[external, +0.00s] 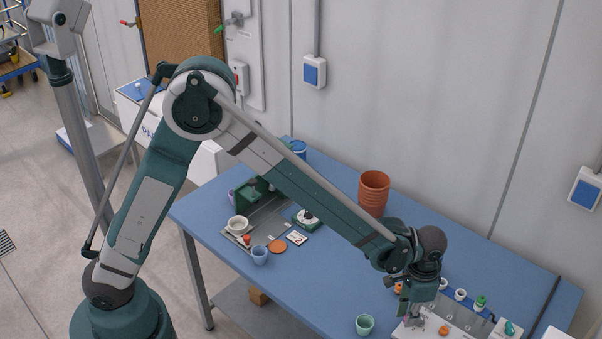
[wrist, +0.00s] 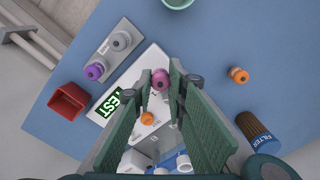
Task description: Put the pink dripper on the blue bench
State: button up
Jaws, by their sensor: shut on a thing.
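The pink dripper (wrist: 161,80) is between the fingertips of my gripper (wrist: 160,86) in the wrist view. My gripper is shut on it. In the external view my gripper (external: 412,310) is low over the left end of a white tray (external: 462,316), where only a trace of pink shows beside the fingers. I cannot tell whether the dripper touches the tray (wrist: 147,58) or is lifted. The blue bench (external: 320,262) carries the tray, and much bare blue top (wrist: 215,45) shows in the wrist view.
An orange dripper (wrist: 147,117) is on the tray. On the bench are another orange piece (wrist: 238,75), a brown FILTER bottle (wrist: 254,132), a red pot (wrist: 69,101), a purple piece (wrist: 95,71) on a grey strip, and a green cup (external: 365,324). Terracotta pots (external: 373,192) stand behind.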

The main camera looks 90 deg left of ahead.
jog(key=s+a+n+p, duration=0.1)
jog(key=s+a+n, duration=0.4)
jog(key=a, duration=2.4)
jog(key=s+a+r+n, duration=0.1)
jog(key=s+a+n, duration=0.5)
jog(key=a, duration=2.3)
jog(key=s+a+n+p, duration=0.15)
jog(key=s+a, duration=0.65)
jog(key=a, duration=2.2)
jog(key=s+a+f+n+b, duration=0.1)
jog(key=s+a+n+b, duration=0.3)
jog(key=s+a, duration=1.9)
jog(key=s+a+n, duration=0.2)
jog(key=s+a, duration=0.1)
jog(key=s, duration=1.3)
jog(key=s+a+n+b, duration=0.1)
jog(key=s+a+n, duration=0.2)
jog(key=s, duration=1.3)
jog(key=shift+a+f, duration=0.25)
jog(key=shift+a, duration=0.3)
